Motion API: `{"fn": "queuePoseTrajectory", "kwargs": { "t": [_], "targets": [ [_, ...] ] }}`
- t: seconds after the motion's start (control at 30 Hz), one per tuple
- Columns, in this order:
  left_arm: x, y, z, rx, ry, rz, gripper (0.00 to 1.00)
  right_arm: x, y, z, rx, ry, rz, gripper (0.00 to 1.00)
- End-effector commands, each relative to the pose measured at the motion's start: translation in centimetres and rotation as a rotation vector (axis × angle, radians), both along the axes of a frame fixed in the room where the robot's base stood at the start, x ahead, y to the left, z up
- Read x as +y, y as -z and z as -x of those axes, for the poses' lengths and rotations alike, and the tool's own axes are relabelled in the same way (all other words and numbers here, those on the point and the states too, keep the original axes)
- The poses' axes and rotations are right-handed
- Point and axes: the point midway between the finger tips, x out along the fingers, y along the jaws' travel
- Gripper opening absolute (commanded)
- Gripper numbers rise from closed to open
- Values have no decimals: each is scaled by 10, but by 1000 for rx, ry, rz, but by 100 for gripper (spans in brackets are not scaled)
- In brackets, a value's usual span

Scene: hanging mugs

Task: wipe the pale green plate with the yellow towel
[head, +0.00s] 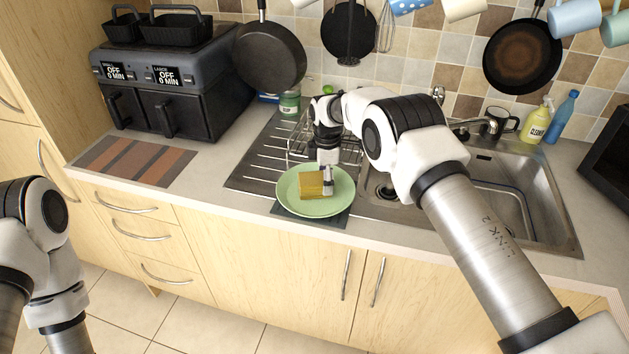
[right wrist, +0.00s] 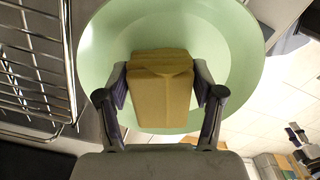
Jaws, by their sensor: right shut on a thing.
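The pale green plate (head: 288,200) lies near the counter's front edge, on a dark mat beside the drainboard. The yellow towel (head: 311,188) is a folded block over the middle of the plate. My right gripper (head: 327,181) is shut on the towel, its fingers on two opposite sides. The right wrist view shows the towel (right wrist: 160,90) between the fingers of my right gripper (right wrist: 160,92), with the plate (right wrist: 235,60) behind it. I cannot tell whether the towel touches the plate. My left arm shows at the lower left in the head view, but its gripper is out of view.
A wire rack (head: 297,143) stands on the drainboard just behind the plate. The sink (head: 500,195) is to the right. A striped mat (head: 133,165) and an air fryer (head: 170,90) are on the left. Pans and mugs hang along the wall.

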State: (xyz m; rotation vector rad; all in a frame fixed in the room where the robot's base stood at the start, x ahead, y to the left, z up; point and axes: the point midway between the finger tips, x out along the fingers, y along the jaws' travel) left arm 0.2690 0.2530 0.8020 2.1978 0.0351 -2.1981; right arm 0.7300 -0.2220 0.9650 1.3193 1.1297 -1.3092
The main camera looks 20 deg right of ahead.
Motion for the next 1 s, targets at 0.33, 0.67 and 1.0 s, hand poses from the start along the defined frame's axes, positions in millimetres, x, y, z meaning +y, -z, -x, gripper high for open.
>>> {"fn": "queuePoseTrajectory", "kwargs": {
  "t": [0.33, 0.67, 1.0],
  "targets": [
    [0, -7, 0, 1, 0, 0, 35, 1, 0, 7, 4, 0, 0, 39],
    [0, -24, 0, 0, 0, 0, 35, 4, 0, 26, 3, 0, 0, 39],
    [0, -3, 0, 0, 0, 0, 35, 2, 8, 12, -1, 0, -1, 39]
  ]
}}
